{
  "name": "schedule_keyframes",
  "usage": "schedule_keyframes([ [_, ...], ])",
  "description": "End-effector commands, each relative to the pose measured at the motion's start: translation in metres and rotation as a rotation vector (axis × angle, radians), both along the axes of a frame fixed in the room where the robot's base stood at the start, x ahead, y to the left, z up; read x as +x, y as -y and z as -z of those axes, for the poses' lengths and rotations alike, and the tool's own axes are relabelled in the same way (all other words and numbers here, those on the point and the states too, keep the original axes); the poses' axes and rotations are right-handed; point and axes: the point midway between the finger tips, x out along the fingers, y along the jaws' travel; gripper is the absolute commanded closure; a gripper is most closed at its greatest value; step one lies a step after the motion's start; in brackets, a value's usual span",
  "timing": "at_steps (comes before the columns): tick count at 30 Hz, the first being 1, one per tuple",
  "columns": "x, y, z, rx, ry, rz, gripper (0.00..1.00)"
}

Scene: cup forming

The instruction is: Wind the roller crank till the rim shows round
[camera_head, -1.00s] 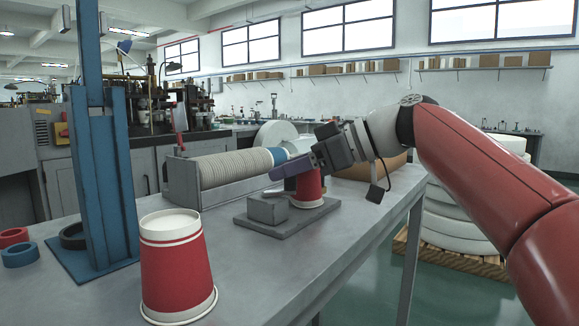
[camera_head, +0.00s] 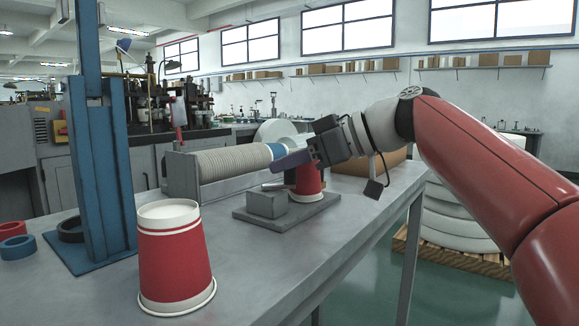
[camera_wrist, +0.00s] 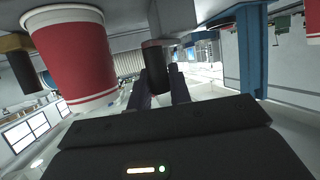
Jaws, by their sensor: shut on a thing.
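A red and white paper cup (camera_head: 309,180) stands with its wide end down on a grey base plate (camera_head: 312,214), beside a grey block (camera_head: 266,205). In the wrist view the cup (camera_wrist: 75,60) is large at upper left, with a white band near its wide end. How round its rim is cannot be told. My gripper (camera_head: 277,164) is beside this cup and partly covers it in the head view. In the wrist view, my gripper (camera_wrist: 160,76) is shut on a dark round grip with a reddish end, seemingly the crank handle (camera_wrist: 154,62).
A larger-looking red cup (camera_head: 175,262) stands at the table's near edge. A blue column (camera_head: 100,170) rises at left, near coloured rings (camera_head: 17,248). A tray with a long row of stacked cups (camera_head: 235,163) lies behind. The table's (camera_head: 270,270) front right is clear.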

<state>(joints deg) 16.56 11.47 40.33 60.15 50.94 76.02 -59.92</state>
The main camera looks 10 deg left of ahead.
Motion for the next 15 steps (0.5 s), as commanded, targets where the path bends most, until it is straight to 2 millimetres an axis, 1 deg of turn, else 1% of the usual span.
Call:
schedule_keyframes([
  [1,-0.002,0.000,0.004,0.000,0.004,0.029,1.00],
  [5,-0.006,0.002,0.005,-0.001,0.006,0.117,1.00],
  [15,-0.019,0.003,0.001,0.000,0.006,0.427,1.00],
])
